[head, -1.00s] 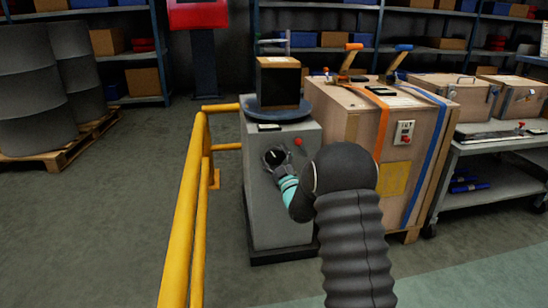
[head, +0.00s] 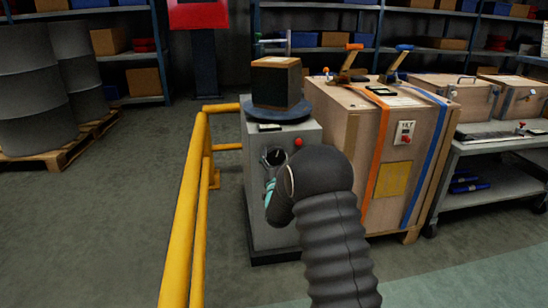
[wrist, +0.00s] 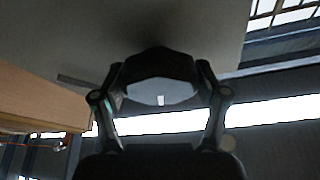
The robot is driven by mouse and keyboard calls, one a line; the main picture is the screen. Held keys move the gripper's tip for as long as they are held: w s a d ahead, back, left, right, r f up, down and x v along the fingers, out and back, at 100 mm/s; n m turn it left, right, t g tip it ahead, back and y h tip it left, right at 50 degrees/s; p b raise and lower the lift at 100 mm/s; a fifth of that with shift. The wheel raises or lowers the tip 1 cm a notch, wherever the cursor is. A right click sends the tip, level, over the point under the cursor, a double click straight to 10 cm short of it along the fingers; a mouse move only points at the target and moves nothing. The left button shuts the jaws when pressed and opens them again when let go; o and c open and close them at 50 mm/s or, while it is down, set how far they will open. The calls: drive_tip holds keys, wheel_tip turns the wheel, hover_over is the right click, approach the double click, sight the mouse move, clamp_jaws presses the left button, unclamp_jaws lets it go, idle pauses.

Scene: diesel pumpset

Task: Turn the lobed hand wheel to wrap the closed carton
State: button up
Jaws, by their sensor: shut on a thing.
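The closed carton (head: 277,84) sits upright on a round blue-grey turntable (head: 281,113) on top of a grey cabinet (head: 262,207). Its top is brown and its sides look dark. The dark hand wheel (head: 273,156) is on the cabinet's front face, partly hidden by my arm. My gripper (head: 271,178) is at the wheel, its fingers mostly hidden in the head view. In the wrist view, the fingers of my gripper (wrist: 160,82) are shut around the dark wheel (wrist: 158,72), one on each side.
A red button (head: 298,142) sits right of the wheel on the cabinet. A yellow rail (head: 187,200) stands close on the left. A large wooden crate (head: 340,135) with orange and blue straps stands close on the right.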

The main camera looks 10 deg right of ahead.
drive_tip(key=shift+m+g+h, duration=0.3)
drive_tip(key=shift+m+h, duration=0.5)
drive_tip(key=shift+m, duration=0.8)
drive_tip(key=o, duration=1.2)
drive_tip(key=v, duration=1.2)
